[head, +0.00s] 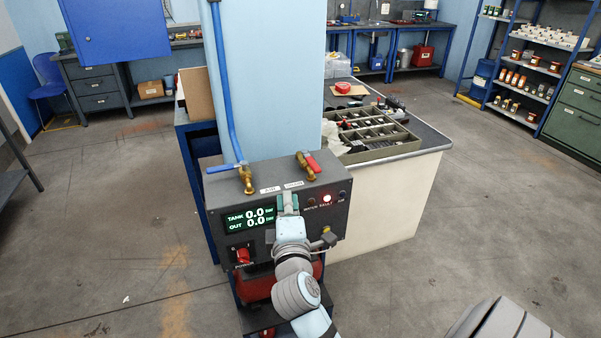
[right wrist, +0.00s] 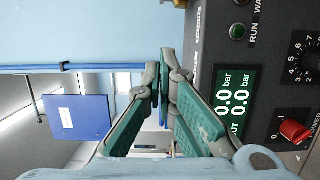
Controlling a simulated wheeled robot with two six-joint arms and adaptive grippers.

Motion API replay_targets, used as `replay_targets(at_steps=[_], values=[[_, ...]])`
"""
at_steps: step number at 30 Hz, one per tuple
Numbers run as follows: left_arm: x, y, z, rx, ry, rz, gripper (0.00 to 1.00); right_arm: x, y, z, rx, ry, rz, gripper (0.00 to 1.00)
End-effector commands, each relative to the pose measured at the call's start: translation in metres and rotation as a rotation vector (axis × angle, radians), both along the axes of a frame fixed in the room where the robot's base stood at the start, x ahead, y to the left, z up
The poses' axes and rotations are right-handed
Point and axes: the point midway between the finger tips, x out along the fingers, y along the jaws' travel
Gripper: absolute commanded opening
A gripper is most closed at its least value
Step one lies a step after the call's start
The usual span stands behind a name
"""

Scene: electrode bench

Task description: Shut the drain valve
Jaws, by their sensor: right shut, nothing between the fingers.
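The compressor-like box (head: 310,215) stands against the blue column. Two brass valves sit on its top. The left one (head: 247,180) has a blue lever (head: 226,167) pointing left. The right one (head: 304,168) has a red lever (head: 313,163). A small brass fitting (head: 328,238) shows low on the front's right side, partly behind my arm. I cannot read which is the drain valve. My right gripper (head: 288,199) is in front of the panel's upper middle. In the right wrist view its teal fingers (right wrist: 161,78) meet at the tips, empty. My left gripper is out of view.
The display (head: 248,217) reads 0.0 bar for tank and out, and a red lamp (head: 327,198) is lit. A red knob (head: 243,256) is at the panel's lower left. A bench with a compartment tray (head: 372,158) stands behind right. Floor is free on both sides.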

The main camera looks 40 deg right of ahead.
Motion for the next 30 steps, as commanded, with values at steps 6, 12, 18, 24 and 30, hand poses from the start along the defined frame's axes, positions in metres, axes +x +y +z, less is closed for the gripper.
replay_targets(at_steps=[6, 12, 18, 24, 30], values=[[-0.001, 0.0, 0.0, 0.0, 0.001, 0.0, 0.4, 0.013, -0.007, 0.0, -0.001, -0.001, 0.003, 0.0], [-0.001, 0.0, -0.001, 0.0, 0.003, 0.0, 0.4, 0.045, -0.03, 0.001, -0.002, 0.0, 0.0, 0.0], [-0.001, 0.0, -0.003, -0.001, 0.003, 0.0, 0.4, 0.082, -0.054, 0.0, -0.001, 0.0, 0.0, 0.0], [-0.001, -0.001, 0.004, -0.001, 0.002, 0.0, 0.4, 0.074, -0.083, 0.0, -0.002, 0.002, 0.002, 0.0], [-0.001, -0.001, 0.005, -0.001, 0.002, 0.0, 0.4, 0.071, -0.093, -0.001, 0.002, 0.002, 0.003, 0.0]])
